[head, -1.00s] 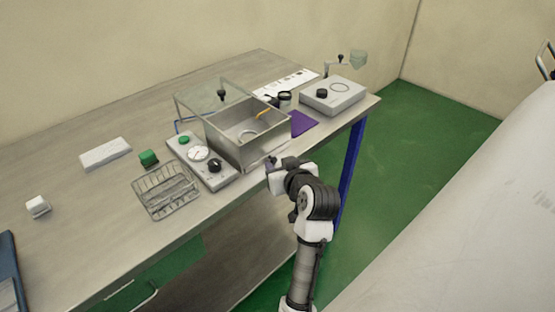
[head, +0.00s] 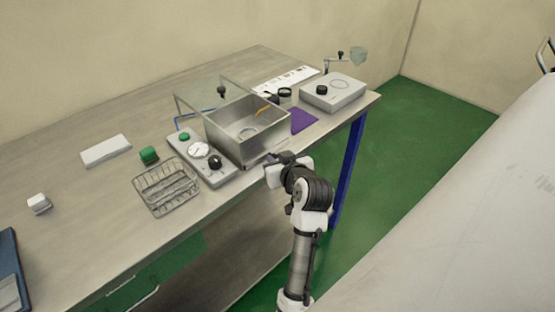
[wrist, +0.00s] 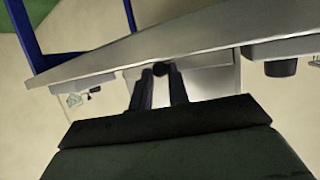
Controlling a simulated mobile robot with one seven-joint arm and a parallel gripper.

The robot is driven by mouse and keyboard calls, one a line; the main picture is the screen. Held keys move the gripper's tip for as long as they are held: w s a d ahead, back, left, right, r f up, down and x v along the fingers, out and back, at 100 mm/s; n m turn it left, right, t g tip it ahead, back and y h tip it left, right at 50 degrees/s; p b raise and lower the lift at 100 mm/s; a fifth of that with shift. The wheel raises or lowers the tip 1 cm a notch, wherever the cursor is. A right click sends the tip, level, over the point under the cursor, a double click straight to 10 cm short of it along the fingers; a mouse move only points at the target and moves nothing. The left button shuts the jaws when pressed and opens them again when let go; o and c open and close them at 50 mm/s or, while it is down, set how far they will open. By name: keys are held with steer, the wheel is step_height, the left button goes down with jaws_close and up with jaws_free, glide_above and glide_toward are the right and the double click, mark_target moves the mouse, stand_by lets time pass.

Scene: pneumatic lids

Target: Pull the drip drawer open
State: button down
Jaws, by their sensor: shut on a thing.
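The open-topped metal box (head: 237,145) stands near the table's front edge, with a clear lid (head: 200,97) raised at its back. The drip drawer shows in the wrist view as a pale front (wrist: 208,82) low on the unit. My gripper (head: 271,164) is at the front of the box in the head view. In the wrist view its two fingers (wrist: 160,77) are shut on a small dark round knob (wrist: 160,68) at the drawer front. My gripper and arm hide much of the drawer in the head view, so I cannot tell how far it is out.
A control panel (head: 211,172) with dial and knob and a wire basket (head: 166,190) stand left of the box. A purple mat (head: 304,121) and a grey device (head: 334,95) are to its right. The floor before the table is clear.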

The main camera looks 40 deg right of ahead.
steer(key=shift+s, duration=0.1)
steer(key=s+d+b, duration=0.1)
steer(key=s, duration=1)
steer(key=shift+s, duration=0.25)
steer(key=c, duration=1.4)
jaws_free()
steer(key=shift+o, duration=0.2)
steer(key=b+v, duration=0.2)
steer(key=v, duration=1.1)
steer(key=shift+s, duration=0.35)
steer(key=shift+a+r, duration=0.15)
